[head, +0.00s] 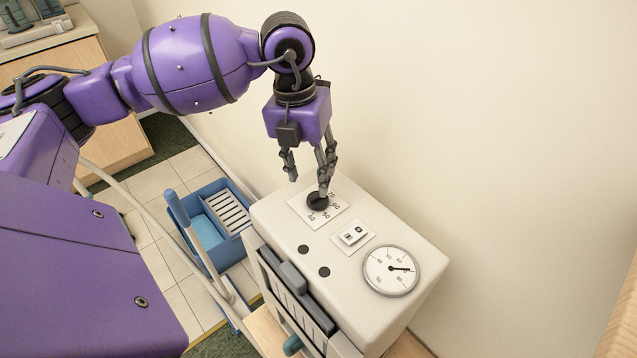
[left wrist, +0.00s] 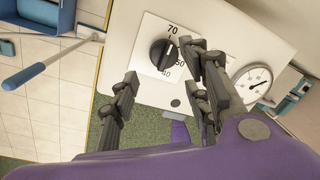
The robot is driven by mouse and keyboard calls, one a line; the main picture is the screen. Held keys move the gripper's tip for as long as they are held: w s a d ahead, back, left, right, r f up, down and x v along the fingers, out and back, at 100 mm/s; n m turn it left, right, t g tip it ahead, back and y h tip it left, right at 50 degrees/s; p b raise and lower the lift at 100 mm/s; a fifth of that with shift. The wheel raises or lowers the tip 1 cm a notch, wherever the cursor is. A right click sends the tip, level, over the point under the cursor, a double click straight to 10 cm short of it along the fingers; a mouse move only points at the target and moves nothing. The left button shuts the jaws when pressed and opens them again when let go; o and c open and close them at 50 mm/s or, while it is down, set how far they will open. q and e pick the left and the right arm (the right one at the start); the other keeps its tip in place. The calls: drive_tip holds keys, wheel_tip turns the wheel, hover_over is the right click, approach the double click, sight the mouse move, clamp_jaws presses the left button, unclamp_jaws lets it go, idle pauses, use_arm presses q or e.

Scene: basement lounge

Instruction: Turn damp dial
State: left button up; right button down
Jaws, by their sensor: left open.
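The damp dial, a round black knob (head: 318,201) on a white numbered plate (head: 304,211), sits on top of a cream machine (head: 283,222). In the left wrist view the knob (left wrist: 159,53) shows with numbers such as 70 and 40 beside it; I cannot tell its exact setting. My left gripper (head: 309,180) points down over the plate with its dark fingers spread. In the head view a fingertip overlaps the knob; contact is unclear. In the left wrist view the fingers (left wrist: 158,68) lie on either side of the knob, with nothing held. My right gripper is not seen.
The machine top also has a small switch plate (head: 353,236) and a round gauge (head: 391,270). A blue bucket (head: 205,241) with a blue-handled pole (head: 178,208) stands on the tiles left of the machine. A pale wall is behind.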

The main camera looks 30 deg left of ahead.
sight(318, 199)
use_arm(q)
drive_tip(key=f, duration=0.6)
drive_tip(key=shift+w+d, duration=0.2)
drive_tip(key=shift+w, duration=0.05)
drive_tip(key=c, duration=1)
